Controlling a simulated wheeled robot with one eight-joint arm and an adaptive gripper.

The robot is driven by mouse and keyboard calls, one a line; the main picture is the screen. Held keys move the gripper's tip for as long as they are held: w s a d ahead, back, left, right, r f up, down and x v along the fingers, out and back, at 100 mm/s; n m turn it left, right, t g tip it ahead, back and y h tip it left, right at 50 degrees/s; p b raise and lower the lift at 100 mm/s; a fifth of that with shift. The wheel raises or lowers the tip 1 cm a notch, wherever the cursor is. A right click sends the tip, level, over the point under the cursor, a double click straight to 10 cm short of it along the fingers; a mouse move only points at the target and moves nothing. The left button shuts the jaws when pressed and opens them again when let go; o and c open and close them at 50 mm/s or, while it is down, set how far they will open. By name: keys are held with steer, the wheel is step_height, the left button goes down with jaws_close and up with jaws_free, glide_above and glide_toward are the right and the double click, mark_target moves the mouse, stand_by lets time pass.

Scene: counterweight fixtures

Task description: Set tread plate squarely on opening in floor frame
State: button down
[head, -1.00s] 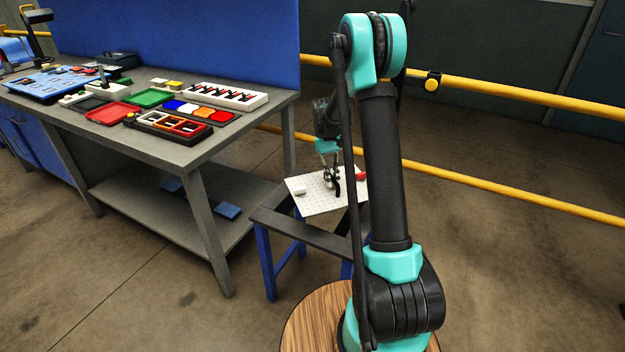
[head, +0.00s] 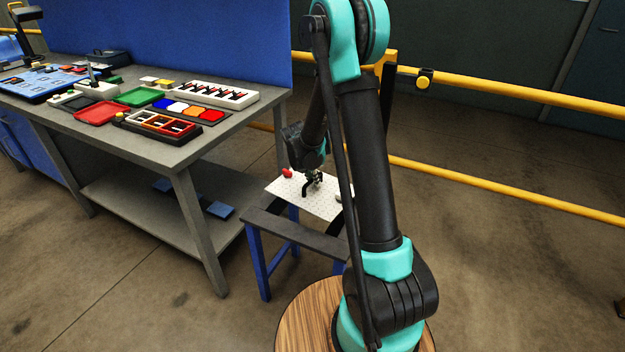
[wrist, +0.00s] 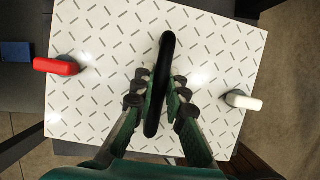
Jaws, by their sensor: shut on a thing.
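The tread plate (head: 322,203) is white with dark dashes, and its near end lies partly behind my arm. It also fills much of the wrist view (wrist: 100,112). My gripper (head: 311,183) is shut on its black handle (wrist: 166,60), with a finger on each side in the wrist view (wrist: 157,92). A red knob (wrist: 57,66) is at the plate's left and a white knob (wrist: 243,101) at its right. The floor frame (head: 290,236) has a dark top and blue legs. The plate is over it, its opening mostly hidden. I cannot tell whether they touch.
A grey workbench (head: 190,150) with coloured trays stands to the left of the frame. A yellow rail (head: 500,93) runs behind. My round wooden-topped base is in front. The floor to the right is clear.

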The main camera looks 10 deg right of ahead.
mark_target(312, 190)
steer(key=shift+a+n, duration=0.1)
steer(key=shift+n, duration=0.6)
steer(key=shift+f, duration=3.75)
steer(key=shift+w, duration=0.2)
steer(key=shift+f, duration=0.7)
steer(key=c, duration=1.5)
jaws_free()
steer(key=shift+o, duration=0.2)
steer(key=shift+y, duration=0.3)
